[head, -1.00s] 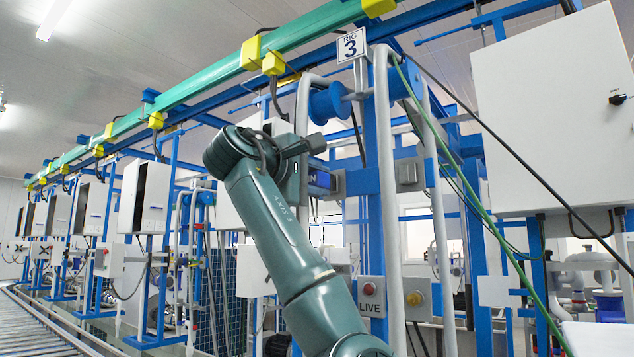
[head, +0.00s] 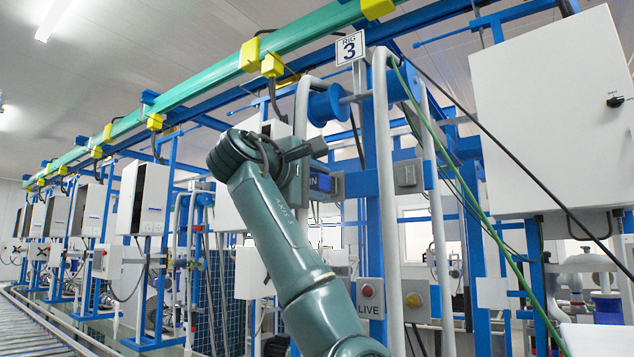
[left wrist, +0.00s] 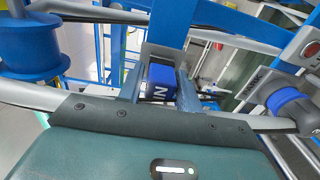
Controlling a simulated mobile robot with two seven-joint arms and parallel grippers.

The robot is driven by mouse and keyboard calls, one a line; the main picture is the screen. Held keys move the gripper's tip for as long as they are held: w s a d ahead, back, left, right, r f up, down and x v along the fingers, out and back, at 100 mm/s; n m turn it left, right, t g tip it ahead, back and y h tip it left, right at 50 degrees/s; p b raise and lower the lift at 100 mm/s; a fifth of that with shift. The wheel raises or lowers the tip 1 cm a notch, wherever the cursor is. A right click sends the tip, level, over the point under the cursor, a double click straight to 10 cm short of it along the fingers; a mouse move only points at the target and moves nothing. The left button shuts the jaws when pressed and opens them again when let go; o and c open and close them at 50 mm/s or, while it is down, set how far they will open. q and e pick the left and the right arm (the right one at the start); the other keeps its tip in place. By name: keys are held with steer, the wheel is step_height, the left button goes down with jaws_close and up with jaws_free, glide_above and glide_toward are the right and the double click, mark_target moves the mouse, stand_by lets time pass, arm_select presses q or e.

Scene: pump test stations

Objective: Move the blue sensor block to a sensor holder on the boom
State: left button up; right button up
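The blue sensor block (head: 319,183) is beside the blue post under the RIG 3 sign, at a grey plate; white letters show on its face. My left gripper (head: 301,150) is at the block, partly in front of it. In the left wrist view the block (left wrist: 160,84) stands between the two dark fingers of my left gripper (left wrist: 162,88), against a grey bracket (left wrist: 166,55). The fingers are close to its sides; I cannot tell whether they touch. I cannot make out which part is the boom's sensor holder. My right gripper is not in view.
A white cabinet (head: 550,110) hangs on the right. A green beam (head: 220,80) with yellow fittings runs overhead. Grey upright pipes (head: 386,200) and a LIVE button box (head: 370,297) are right of my arm. A green cable crosses the right side.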

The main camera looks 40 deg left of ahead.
arm_select(q)
steer(key=o, duration=0.4)
steer(key=shift+s+f+b, duration=0.1)
steer(key=shift+s+b, duration=0.2)
steer(key=s+b, duration=0.1)
steer(key=s, duration=0.3)
steer(key=s+d+b, duration=0.1)
steer(key=s, duration=0.3)
steer(key=s+b, duration=0.2)
steer(key=s, duration=0.2)
steer(key=shift+s+d, duration=0.15)
steer(key=shift+s, duration=0.1)
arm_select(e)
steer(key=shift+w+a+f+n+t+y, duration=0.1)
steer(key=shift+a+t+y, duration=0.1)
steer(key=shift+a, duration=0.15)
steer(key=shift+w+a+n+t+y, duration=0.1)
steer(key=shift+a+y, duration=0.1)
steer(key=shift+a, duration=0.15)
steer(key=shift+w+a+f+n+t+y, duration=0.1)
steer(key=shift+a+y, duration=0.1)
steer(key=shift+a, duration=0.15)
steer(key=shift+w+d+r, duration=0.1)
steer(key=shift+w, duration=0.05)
